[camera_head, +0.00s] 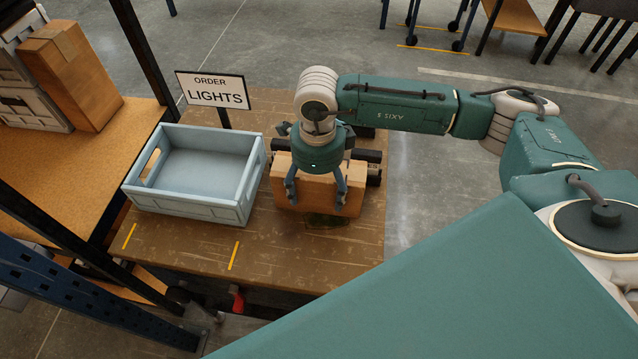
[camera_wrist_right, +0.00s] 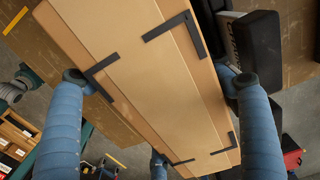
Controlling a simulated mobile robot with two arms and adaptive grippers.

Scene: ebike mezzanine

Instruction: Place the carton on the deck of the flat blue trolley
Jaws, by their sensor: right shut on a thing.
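The carton (camera_head: 318,189) is a plain brown box at the right part of the wooden worktable, partly hidden under my right gripper. My right gripper (camera_head: 316,199) points down, shut on the carton with its blue fingers at the sides. In the right wrist view, the carton (camera_wrist_right: 150,75) fills the middle between the fingers of the gripper (camera_wrist_right: 168,85), with black corner marks on its top. A dark patch shows just below the carton's near side; I cannot tell whether the carton touches the table. I see no flat blue trolley in these views. My left gripper is not in view.
A light blue open bin (camera_head: 192,207) stands left of the carton on the worktable (camera_head: 290,255). An "ORDER LIGHTS" sign (camera_head: 212,90) stands behind it. Dark items (camera_head: 371,165) lie close right of the carton. Another brown box (camera_head: 68,70) sits on the left shelf.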

